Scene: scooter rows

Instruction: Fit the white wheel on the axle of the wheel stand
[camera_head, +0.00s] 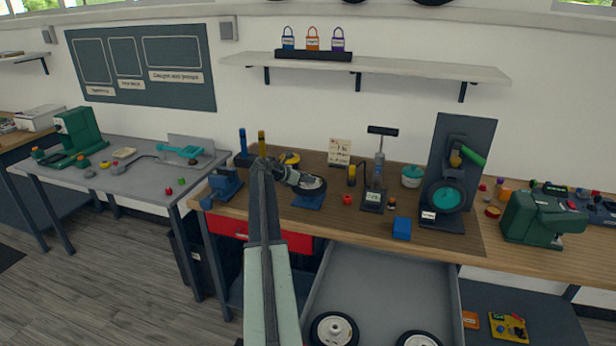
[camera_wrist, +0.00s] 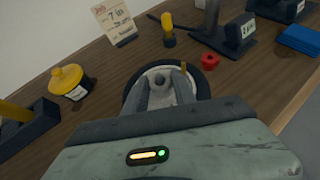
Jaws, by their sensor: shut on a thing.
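The white wheel (camera_head: 314,184), with a white hub and dark tyre, is at my gripper (camera_head: 296,179) in the head view, directly above a small blue stand (camera_head: 306,203) on the bench. In the wrist view the wheel (camera_wrist: 205,88) lies below my gripper (camera_wrist: 163,85), whose two fingers are shut on its hub area. The wheel looks slightly tilted in the head view. The stand's axle is hidden, so I cannot tell whether the wheel is around it or only above it.
A tall dark panel (camera_head: 469,130) holds a teal wheel. Below, an open grey drawer (camera_head: 385,280) holds two more white-hubbed wheels.

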